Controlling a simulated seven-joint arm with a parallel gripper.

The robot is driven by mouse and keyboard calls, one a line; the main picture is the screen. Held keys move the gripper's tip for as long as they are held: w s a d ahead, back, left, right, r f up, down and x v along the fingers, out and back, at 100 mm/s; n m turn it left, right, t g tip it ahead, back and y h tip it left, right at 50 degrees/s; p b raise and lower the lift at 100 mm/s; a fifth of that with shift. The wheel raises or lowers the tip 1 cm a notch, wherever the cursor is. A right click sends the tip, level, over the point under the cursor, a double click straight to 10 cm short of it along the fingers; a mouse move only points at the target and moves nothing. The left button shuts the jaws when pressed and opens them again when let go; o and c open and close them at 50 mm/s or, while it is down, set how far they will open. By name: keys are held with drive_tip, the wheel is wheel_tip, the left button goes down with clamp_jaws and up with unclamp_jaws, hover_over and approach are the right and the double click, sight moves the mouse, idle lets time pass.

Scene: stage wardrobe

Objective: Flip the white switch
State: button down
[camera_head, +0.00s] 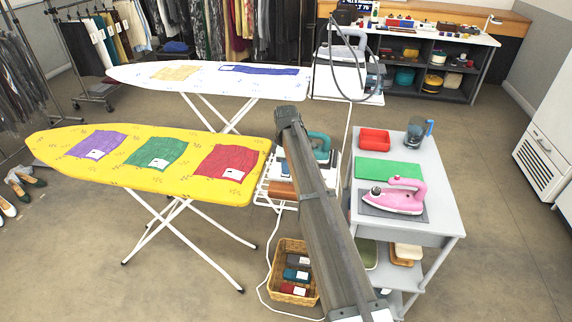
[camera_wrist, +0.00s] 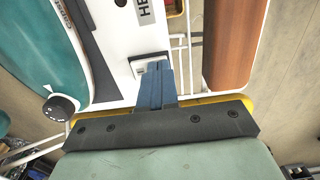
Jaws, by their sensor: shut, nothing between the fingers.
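The white switch (camera_wrist: 148,62) shows in the wrist view as a small white rectangular piece on the white base (camera_wrist: 118,35) of an ironing station. A teal iron (camera_wrist: 40,50) with a dark dial lies at its left. My gripper (camera_wrist: 156,66) is shut and empty. Its blue fingertips are right at the switch and cover its lower part; I cannot tell whether they touch it or which way it is tipped. In the head view my arm hides the gripper and the switch; part of the teal iron (camera_head: 321,143) shows beside the arm.
A yellow ironing board (camera_head: 50,150) stands left of the station, a white one (camera_head: 130,75) behind it. A wicker basket (camera_head: 276,273) and white cord lie below on the floor.

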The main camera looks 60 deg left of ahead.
drive_tip(key=shift+f, duration=0.15)
idle(0.3)
drive_tip(key=shift+w+a+r, duration=0.25)
drive_tip(key=shift+w+a, duration=0.25)
drive_tip(key=shift+w, duration=0.05)
drive_tip(key=shift+r, duration=0.1)
wheel_tip(320, 180, up, 14)
idle(0.8)
